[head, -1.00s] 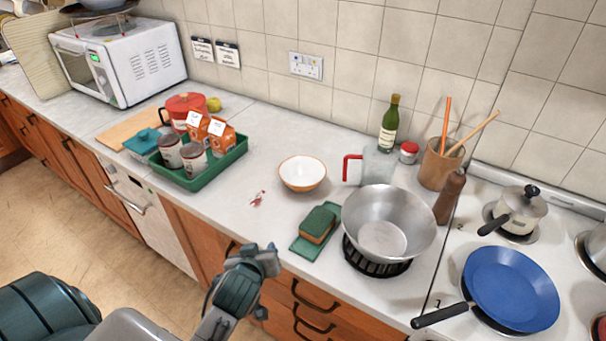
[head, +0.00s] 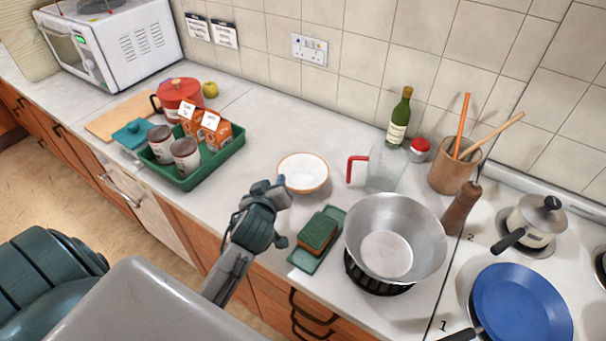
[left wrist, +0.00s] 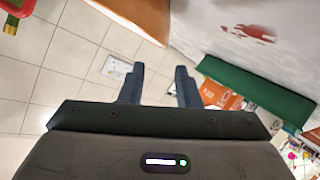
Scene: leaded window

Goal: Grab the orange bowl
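The orange bowl (head: 303,173), white inside with an orange rim and outside, stands upright on the counter. Its orange side fills part of the top edge in the left wrist view (left wrist: 140,14). My left gripper (head: 283,188) is just in front of the bowl, near its lower left rim in the head view. In the left wrist view its two fingers (left wrist: 160,86) stand apart with nothing between them. I cannot tell whether the gripper touches the bowl. My right gripper is not in view.
A clear jug with a red handle (head: 383,170) stands right of the bowl. A sponge (head: 319,231) on a green tray and a large metal pan (head: 395,240) are in front. A green tray (head: 214,165) with cans and cartons is left. Counter behind the bowl is clear.

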